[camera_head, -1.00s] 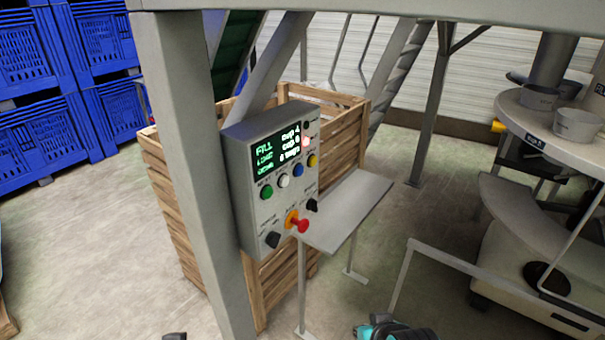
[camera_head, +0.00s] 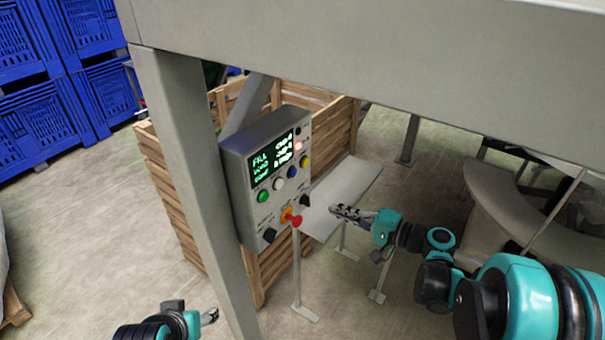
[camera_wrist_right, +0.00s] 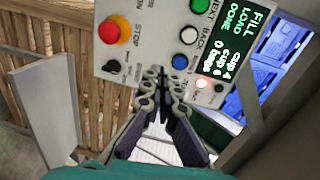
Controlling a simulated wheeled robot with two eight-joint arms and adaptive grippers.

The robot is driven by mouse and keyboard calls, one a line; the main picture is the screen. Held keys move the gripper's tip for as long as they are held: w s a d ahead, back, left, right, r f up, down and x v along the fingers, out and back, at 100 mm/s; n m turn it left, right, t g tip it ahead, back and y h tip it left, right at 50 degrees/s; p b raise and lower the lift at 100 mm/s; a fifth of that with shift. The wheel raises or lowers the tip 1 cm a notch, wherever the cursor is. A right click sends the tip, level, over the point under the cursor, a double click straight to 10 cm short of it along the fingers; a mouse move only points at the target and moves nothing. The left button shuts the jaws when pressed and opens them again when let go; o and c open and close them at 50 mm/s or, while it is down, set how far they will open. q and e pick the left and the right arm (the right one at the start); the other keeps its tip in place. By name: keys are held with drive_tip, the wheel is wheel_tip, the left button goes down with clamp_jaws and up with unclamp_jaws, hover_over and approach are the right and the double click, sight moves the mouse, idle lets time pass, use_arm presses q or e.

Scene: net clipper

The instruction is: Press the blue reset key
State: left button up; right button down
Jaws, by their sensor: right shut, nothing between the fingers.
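The blue key (camera_head: 292,171) is on the front of a grey control box (camera_head: 236,172), between a white and a yellow button. In the right wrist view the blue key (camera_wrist_right: 179,62) shows just right of my fingertips. My right gripper (camera_head: 335,210) is shut and empty, in front of the box and to the right of the red stop knob (camera_head: 294,219). In the head view its tips are apart from the box. My left gripper (camera_head: 210,315) is low at the bottom left, away from the box; its finger opening is unclear.
A grey shelf (camera_head: 345,190) sticks out beside the box, close to my right gripper. A thick grey post (camera_head: 190,170) stands left of the box, and a beam (camera_head: 380,60) crosses above. A slatted wooden crate (camera_head: 170,190) stands behind. A black knob (camera_head: 269,235) is low on the panel.

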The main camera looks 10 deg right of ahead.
drive_tip(key=shift+w+d+r+t+y, duration=0.2)
drive_tip(key=shift+d+r+y, duration=0.05)
drive_tip(key=shift+d+r, duration=0.25)
drive_tip(key=shift+w+d+r+t+y, duration=0.15)
drive_tip(key=shift+d+r+t+y, duration=0.1)
drive_tip(key=shift+d+r, duration=0.2)
approach(289, 177)
drive_tip(key=x, duration=0.5)
drive_tip(key=shift+w+a+b, duration=0.1)
drive_tip(key=shift+w+b, duration=0.1)
drive_tip(key=shift+b, duration=0.2)
drive_tip(key=shift+a, duration=0.1)
drive_tip(key=shift+w, duration=0.1)
